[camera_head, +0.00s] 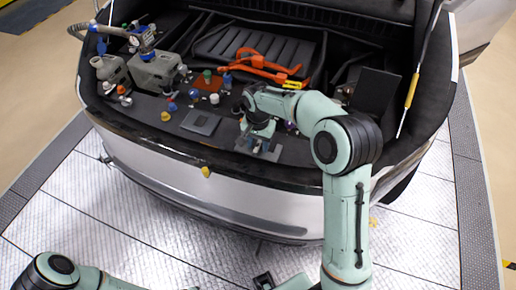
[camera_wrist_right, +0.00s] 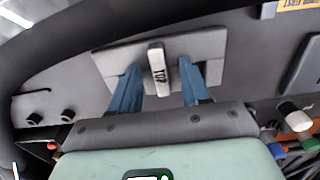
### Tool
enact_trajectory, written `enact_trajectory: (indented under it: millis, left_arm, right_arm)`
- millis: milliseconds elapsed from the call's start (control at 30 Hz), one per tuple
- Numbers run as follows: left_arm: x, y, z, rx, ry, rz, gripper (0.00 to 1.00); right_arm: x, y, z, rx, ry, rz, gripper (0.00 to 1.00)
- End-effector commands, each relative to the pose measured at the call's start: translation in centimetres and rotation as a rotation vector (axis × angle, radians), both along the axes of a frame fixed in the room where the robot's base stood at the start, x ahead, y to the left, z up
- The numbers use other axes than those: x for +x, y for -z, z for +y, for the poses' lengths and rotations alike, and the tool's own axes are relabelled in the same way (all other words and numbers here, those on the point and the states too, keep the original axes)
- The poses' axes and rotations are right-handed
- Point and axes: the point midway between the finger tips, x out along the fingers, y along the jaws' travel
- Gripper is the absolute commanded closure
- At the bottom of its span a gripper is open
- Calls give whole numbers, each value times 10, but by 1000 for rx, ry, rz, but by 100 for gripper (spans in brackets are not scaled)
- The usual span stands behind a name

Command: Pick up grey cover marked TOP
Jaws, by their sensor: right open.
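The grey cover (camera_wrist_right: 115,62) is a flat plate with a light raised handle (camera_wrist_right: 157,72) marked TOP, whose lettering appears upside down in the right wrist view. In the head view the cover (camera_head: 258,152) lies near the front edge of the car's open compartment, partly hidden by my gripper. My right gripper (camera_wrist_right: 160,68) is open, with its blue fingers on either side of the handle and a gap on each side. It also shows in the head view (camera_head: 258,143), above the cover. My left arm shows at the bottom left, but its gripper is not visible.
A dark grey panel (camera_head: 201,122) lies left of the cover. Several coloured caps stand behind it, with a grey pump unit (camera_head: 155,72) at the left. An orange tool (camera_head: 262,65) lies farther back. The compartment's front lip (camera_head: 190,148) runs close to the cover.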

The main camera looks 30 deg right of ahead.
Motion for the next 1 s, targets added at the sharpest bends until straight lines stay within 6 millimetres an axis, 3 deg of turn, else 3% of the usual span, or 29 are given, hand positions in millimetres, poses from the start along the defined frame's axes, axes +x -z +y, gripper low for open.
enact_trajectory:
  millis: [67, 200, 533, 667, 767, 1000]
  left_arm:
    - [0, 0, 0, 0, 0, 0, 57]
    - [0, 0, 0, 0, 0, 0, 57]
    - [0, 0, 0, 0, 0, 0, 57]
    - [1, -2, 0, 0, 0, -1, 57]
    - [2, -4, 0, 0, 0, -3, 57]
    - [10, -16, 0, -1, 0, -11, 57]
  right_arm:
    - [0, 0, 0, 0, 0, 0, 56]
    - [0, -1, 0, 0, 0, 0, 100]
    - [0, -2, 0, 0, 0, -1, 100]
    - [1, -14, 0, 0, -1, -4, 100]
    - [1, -33, 0, 0, -1, -6, 100]
    - [2, -103, 0, 1, 0, -9, 100]
